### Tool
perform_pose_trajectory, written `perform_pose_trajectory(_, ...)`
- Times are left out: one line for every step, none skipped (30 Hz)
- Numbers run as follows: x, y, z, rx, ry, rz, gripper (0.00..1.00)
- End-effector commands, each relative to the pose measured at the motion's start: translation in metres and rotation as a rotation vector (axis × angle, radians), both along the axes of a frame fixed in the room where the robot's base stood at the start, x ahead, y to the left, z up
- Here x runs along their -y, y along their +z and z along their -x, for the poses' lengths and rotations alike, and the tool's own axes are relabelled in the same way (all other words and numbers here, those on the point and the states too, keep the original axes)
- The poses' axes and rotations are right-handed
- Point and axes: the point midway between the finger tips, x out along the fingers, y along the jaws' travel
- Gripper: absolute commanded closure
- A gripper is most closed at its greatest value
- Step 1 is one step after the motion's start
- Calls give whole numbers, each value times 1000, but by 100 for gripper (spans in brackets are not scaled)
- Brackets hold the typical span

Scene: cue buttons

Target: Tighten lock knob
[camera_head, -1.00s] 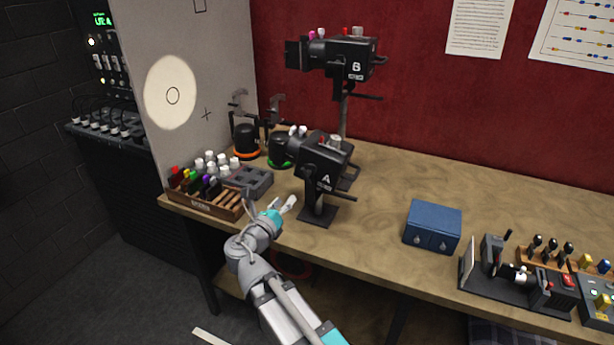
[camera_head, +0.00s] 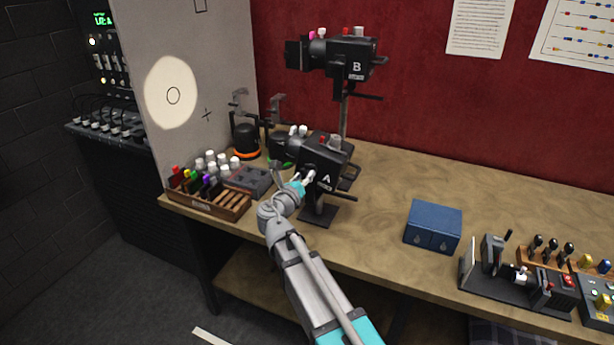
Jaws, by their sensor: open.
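Black spotlight A (camera_head: 322,160) stands on a post with a flat base on the bench. It has a red and a pale cap on top and a thin handle (camera_head: 342,196) sticking out to the right. A second black spotlight B (camera_head: 345,60) is mounted higher behind it. I cannot make out for sure which part is the lock knob; the side of spotlight A facing me is partly covered by my gripper. My gripper (camera_head: 293,172) is open, with its right finger in front of the lower left side of spotlight A. Contact cannot be told.
A wooden rack (camera_head: 208,203) of coloured pieces and a grey tray (camera_head: 250,180) lie left of my gripper. The bench is clear between spotlight A and the blue box.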

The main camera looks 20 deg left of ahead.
Motion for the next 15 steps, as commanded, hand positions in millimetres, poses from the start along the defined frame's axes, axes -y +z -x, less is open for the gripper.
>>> perform_pose_trajectory(0, 0, -5, 0, -1, 0, 49)
perform_pose_trajectory(0, 0, -6, 0, -1, 0, 49)
perform_pose_trajectory(0, 0, -8, 0, -1, 0, 49)
perform_pose_trajectory(0, 0, -8, 0, 0, 0, 49)
perform_pose_trajectory(1, 0, -9, 0, 0, 0, 49)
perform_pose_trajectory(1, 0, -10, 0, 0, 0, 49)
perform_pose_trajectory(1, 0, -10, 0, 0, 0, 49)
perform_pose_trajectory(1, 0, -10, 0, 0, 0, 49)
perform_pose_trajectory(1, 0, -10, 0, 0, 0, 49)
perform_pose_trajectory(1, 0, -10, 0, 0, 0, 49)
perform_pose_trajectory(1, 0, -10, 0, 0, 0, 49)
perform_pose_trajectory(1, 0, -10, 0, 0, 0, 49)
perform_pose_trajectory(1, 0, -10, 0, 0, 0, 49)
perform_pose_trajectory(1, 0, -10, 0, 0, 0, 49)
perform_pose_trajectory(1, 0, -10, 0, 0, 0, 52)
